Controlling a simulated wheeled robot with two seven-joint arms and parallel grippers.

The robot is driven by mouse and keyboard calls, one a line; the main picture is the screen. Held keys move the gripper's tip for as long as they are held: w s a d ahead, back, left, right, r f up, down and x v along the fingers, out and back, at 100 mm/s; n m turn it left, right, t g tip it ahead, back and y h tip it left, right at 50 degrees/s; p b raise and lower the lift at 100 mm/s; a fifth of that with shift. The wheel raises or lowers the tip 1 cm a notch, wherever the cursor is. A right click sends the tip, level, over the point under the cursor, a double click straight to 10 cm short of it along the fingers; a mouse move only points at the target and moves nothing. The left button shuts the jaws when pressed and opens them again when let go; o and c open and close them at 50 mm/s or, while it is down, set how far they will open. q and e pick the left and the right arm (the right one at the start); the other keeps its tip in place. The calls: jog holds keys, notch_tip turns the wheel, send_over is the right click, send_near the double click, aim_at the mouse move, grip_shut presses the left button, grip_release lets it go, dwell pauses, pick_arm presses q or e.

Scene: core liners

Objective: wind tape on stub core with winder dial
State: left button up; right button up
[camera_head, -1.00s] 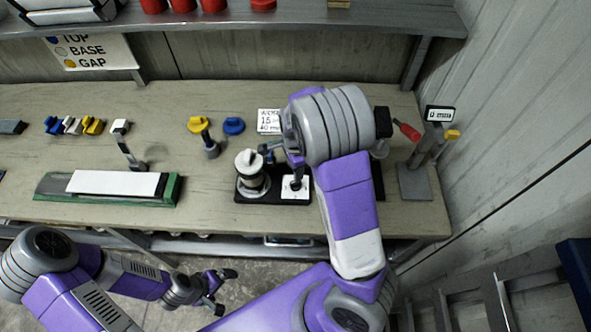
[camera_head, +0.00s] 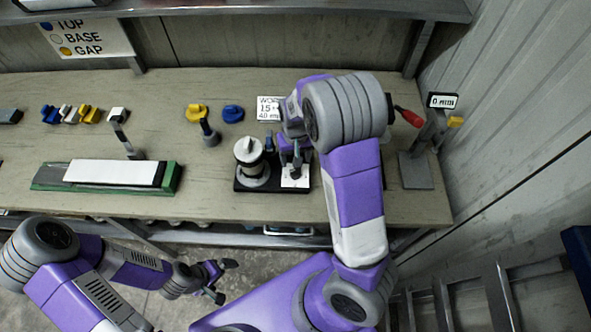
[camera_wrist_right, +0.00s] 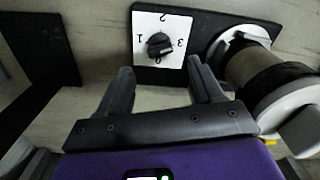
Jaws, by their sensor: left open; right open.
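The winder dial (camera_wrist_right: 160,45) is a black knob on a white plate (camera_wrist_right: 147,22) numbered 0 to 3. The plate also shows in the head view (camera_head: 295,178). Beside it on the black base stands the winder spindle with a white-topped core (camera_head: 249,152); its grey and black body (camera_wrist_right: 262,72) shows at the right of the wrist view. My right gripper (camera_wrist_right: 159,68) is open, with its fingers apart on either side below the dial and nothing between them. In the head view my right arm hides part of the base. My left gripper (camera_head: 217,282) is open and empty in front of the bench.
A green tray (camera_head: 172,180) with a white strip lies at left on the bench (camera_head: 80,150). Yellow (camera_head: 196,112) and blue (camera_head: 233,113) pieces and a card (camera_head: 268,108) are behind the winder. A gauge stand (camera_head: 416,170) with a display reading 0 stands right.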

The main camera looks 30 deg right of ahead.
aim_at(295, 170)
jog(key=shift+f+n, duration=0.1)
jog(key=shift+n, duration=0.6)
jog(key=shift+f, duration=0.4)
notch_tip(295, 170, down, 7)
jog(key=shift+r+b, duration=0.15)
jog(key=shift+b, duration=0.45)
jog(key=shift+c, duration=0.3)
jog(key=c, duration=1)
jog(key=shift+r+m+p, duration=0.15)
jog(key=shift+m+p, duration=0.45)
jog(key=shift+m, duration=0.6)
jog(key=shift+m+p, duration=0.3)
jog(key=shift+m, duration=0.9)
